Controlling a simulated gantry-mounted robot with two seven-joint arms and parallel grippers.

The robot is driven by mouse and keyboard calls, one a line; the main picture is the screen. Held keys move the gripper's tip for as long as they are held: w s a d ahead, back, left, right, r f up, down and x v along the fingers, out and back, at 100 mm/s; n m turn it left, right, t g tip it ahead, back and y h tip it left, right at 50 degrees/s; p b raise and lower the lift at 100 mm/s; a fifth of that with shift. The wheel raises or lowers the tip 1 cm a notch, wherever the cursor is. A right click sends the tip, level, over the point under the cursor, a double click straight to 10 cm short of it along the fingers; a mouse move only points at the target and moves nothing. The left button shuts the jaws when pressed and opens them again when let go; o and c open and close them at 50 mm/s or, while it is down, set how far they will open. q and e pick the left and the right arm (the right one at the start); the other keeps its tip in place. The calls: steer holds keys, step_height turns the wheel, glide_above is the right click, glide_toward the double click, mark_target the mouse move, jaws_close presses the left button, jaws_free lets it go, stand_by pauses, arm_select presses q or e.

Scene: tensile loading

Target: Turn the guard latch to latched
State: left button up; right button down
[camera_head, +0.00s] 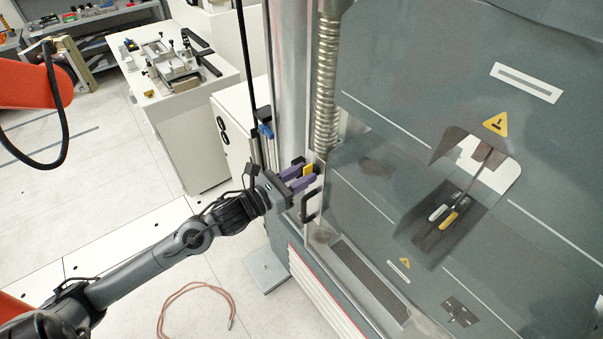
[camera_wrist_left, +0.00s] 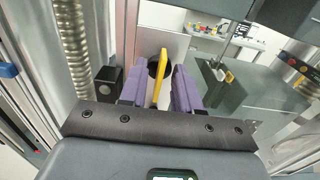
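The guard latch (camera_wrist_left: 161,72) is a narrow yellow lever on a round black base, on a light plate at the machine's front edge. In the head view the yellow latch (camera_head: 309,170) shows at the purple fingertips. My left gripper (camera_head: 301,178) reaches the latch from the left. In the left wrist view its two purple fingers stand on either side of the lever, with a visible gap on both sides, so it is open around the latch. The lever points along the fingers, slightly tilted. My right gripper is in neither view.
A black door handle (camera_head: 309,206) sits just below the fingers. A ribbed metal column (camera_head: 327,80) rises beside the latch. Behind the clear guard are tools with white and yellow grips (camera_head: 448,219). A white bench (camera_head: 185,115) stands at the back left.

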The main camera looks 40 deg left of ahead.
arm_select(q)
steer(key=shift+w, duration=0.1)
jaws_close()
